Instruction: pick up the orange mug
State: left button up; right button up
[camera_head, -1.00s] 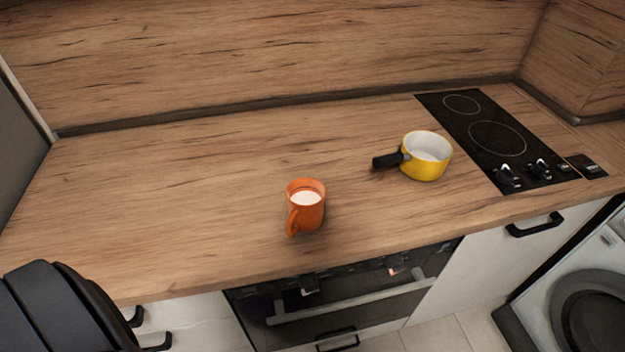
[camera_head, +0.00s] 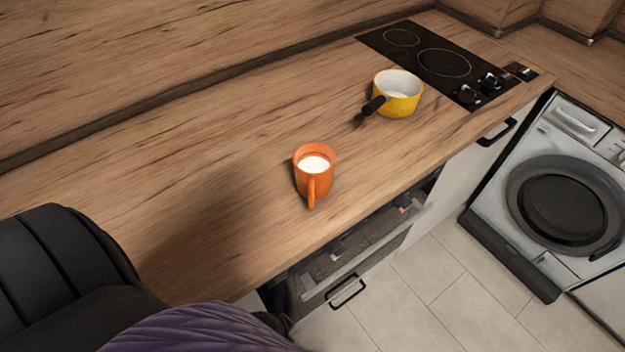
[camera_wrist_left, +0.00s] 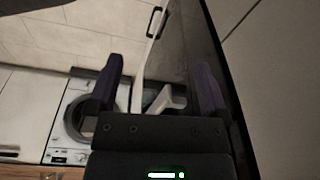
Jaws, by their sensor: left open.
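The orange mug (camera_head: 300,180) stands upright on the wooden worktop (camera_head: 230,150) near its front edge. White contents show inside it, and its handle points toward the front. In the head view my left arm comes in at the lower left, to the left of the mug; its fingers do not show there. In the left wrist view my left gripper (camera_wrist_left: 157,95) is open, with two dark purple fingers apart and no mug between them. The mug does not show in that view. My right gripper is in neither view.
A yellow pan (camera_head: 400,102) with a black handle stands behind and right of the mug. A black hob (camera_head: 440,62) lies at the back right. A washing machine (camera_head: 565,200) is at the right, below worktop level. The worktop left of the mug is clear.

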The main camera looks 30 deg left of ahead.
pick_arm(q)
jog(key=w+d+r+t+b, duration=0.1)
jog(key=w+r, duration=0.2)
jog(key=r, duration=0.6)
jog(key=w+d+r, duration=0.1)
jog(key=w+r, duration=0.3)
jog(key=r, duration=0.4)
notch_tip(320, 180, up, 15)
jog(key=m+g, duration=0.3)
jog(key=m, duration=0.5)
send_over(310, 184)
jog(key=shift+w+f, duration=0.15)
jog(key=shift+f, duration=0.05)
jog(key=shift+a+f, duration=0.15)
jog(key=shift+f, duration=0.1)
jog(key=f+b, duration=0.3)
jog(key=f, duration=0.6)
jog(key=shift+s+f+b, duration=0.1)
jog(key=shift+s+b, duration=0.1)
jog(key=shift+b, duration=0.2)
jog(key=shift+d, duration=0.2)
jog(key=shift+c, duration=0.7)
grip_shut()
